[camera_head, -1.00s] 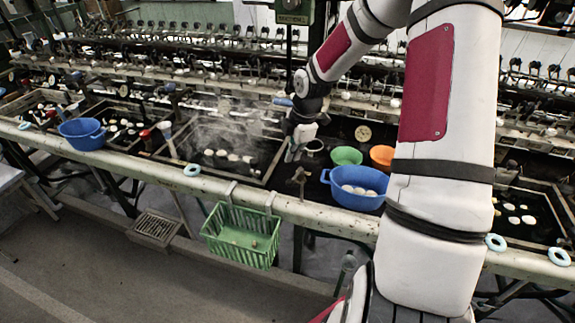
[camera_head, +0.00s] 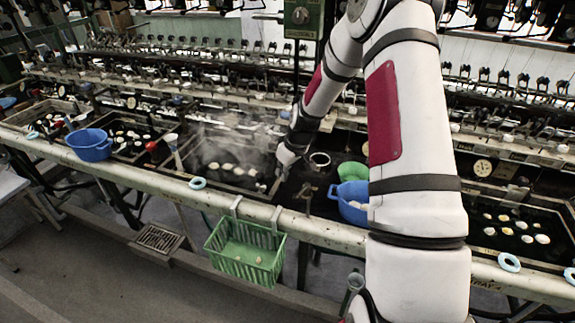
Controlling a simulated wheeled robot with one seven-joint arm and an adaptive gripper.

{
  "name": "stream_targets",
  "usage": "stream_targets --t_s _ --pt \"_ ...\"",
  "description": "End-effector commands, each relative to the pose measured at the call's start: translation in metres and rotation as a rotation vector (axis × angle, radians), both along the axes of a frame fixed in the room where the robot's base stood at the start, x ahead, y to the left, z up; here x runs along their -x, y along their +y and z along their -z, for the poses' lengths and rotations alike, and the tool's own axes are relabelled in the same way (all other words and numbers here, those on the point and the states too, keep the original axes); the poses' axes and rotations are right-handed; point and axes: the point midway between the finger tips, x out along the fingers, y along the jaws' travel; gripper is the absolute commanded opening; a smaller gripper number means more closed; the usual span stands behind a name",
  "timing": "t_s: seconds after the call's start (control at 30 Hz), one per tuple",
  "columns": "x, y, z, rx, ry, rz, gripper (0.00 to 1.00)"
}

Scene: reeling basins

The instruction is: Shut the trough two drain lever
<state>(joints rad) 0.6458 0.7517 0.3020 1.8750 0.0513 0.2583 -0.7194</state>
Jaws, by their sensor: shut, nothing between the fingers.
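A steaming trough (camera_head: 205,150) with several pale cocoons in dark water lies left of my gripper; I cannot read a number on it. My gripper (camera_head: 280,172) is shut and empty, pointing down by this trough's right edge. A small upright lever-like fitting (camera_head: 307,196) stands on the bench's front part, a little right of and nearer than my gripper. It looks like the drain lever, but it is too small to tell its position. I cannot tell whether my fingertips touch anything.
A green basket (camera_head: 246,252) hangs on the front rail (camera_head: 325,229). A blue basin (camera_head: 352,208) and green bowl (camera_head: 352,171) stand to the right, partly behind my arm. Another blue basin (camera_head: 90,145) is at the left. A post with a control box (camera_head: 302,17) rises behind.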

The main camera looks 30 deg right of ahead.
Motion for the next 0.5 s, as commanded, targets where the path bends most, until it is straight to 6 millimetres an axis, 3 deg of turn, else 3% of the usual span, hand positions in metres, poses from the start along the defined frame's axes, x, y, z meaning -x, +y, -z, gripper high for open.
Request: stream_targets --t_s 0.17,0.3,0.5 --pt "-0.011 0.004 0.034 -0.001 0.002 -0.003 0.00" --pt "0.015 -0.004 0.032 0.000 0.001 0.001 0.00" --pt "0.027 -0.006 0.035 0.001 0.000 -0.001 0.00"
